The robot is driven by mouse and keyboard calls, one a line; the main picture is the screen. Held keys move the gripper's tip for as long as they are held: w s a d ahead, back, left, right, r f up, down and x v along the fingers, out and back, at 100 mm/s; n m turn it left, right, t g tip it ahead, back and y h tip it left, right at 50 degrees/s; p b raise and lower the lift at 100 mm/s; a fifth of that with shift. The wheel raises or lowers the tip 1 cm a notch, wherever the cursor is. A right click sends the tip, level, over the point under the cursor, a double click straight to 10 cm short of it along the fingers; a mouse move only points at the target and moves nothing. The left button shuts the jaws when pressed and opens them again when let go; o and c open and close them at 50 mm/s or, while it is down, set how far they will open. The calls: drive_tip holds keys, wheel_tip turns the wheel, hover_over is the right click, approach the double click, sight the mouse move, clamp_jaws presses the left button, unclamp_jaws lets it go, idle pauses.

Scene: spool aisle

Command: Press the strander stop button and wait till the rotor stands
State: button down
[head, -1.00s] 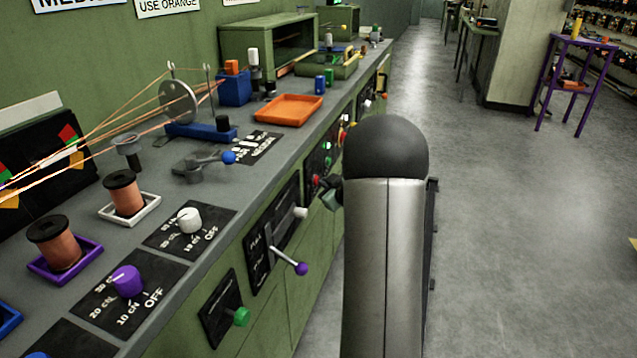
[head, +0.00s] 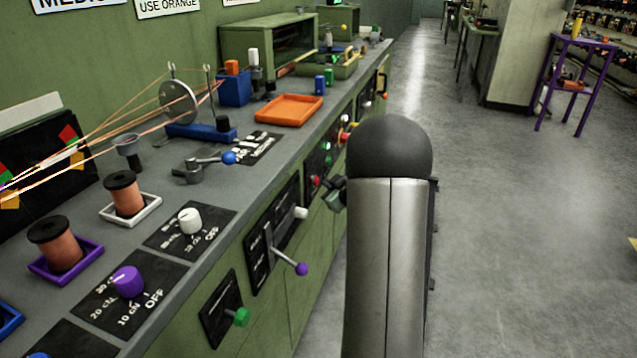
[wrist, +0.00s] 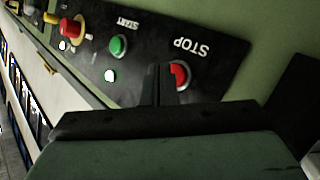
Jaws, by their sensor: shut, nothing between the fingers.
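The red stop button (wrist: 180,73) sits on a black panel marked STOP in the wrist view. My gripper (wrist: 158,80) is shut and empty, its fingertips just left of the button and overlapping its edge. I cannot tell whether they touch it. In the head view, the red button (head: 315,181) shows on the bench front, with my gripper (head: 335,196) beside it, partly hidden by my arm. A grey disc (head: 178,101) with copper wires through it stands on the bench. Whether anything there turns is unclear.
A green start button (wrist: 118,46) and a red knob with a yellow collar (wrist: 70,27) share the panel. A lever with a purple ball (head: 301,269) and a green knob (head: 241,317) stick out from the bench front.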

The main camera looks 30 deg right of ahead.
drive_tip(key=shift+s+d+p, duration=0.3)
drive_tip(key=shift+s+d, duration=0.6)
drive_tip(key=shift+s, duration=0.3)
drive_tip(key=shift+s+d+p, duration=0.3)
drive_tip(key=shift+s+d, duration=0.6)
drive_tip(key=shift+s, duration=0.3)
drive_tip(key=s+a+r+m+g+h+p, duration=0.1)
drive_tip(key=s+a+r+m+g+p, duration=0.15)
drive_tip(key=a+r+p, duration=0.5)
drive_tip(key=s+a+r+m+g+h+p, duration=0.1)
drive_tip(key=s+a+r+g+p, duration=0.15)
drive_tip(key=a+r+p, duration=0.5)
drive_tip(key=s+a+r+g+y+p, duration=0.2)
drive_tip(key=s+a+r+g+p, duration=0.2)
drive_tip(key=s+a, duration=0.7)
drive_tip(key=s+a+r+g+y+p, duration=0.1)
drive_tip(key=s+a+r+g+p, duration=0.4)
drive_tip(key=s+a, duration=0.6)
drive_tip(key=shift+s+a+r+y, duration=0.4)
drive_tip(key=shift+s+r, duration=0.15)
drive_tip(key=shift+s, duration=0.5)
drive_tip(key=shift+m, duration=0.25)
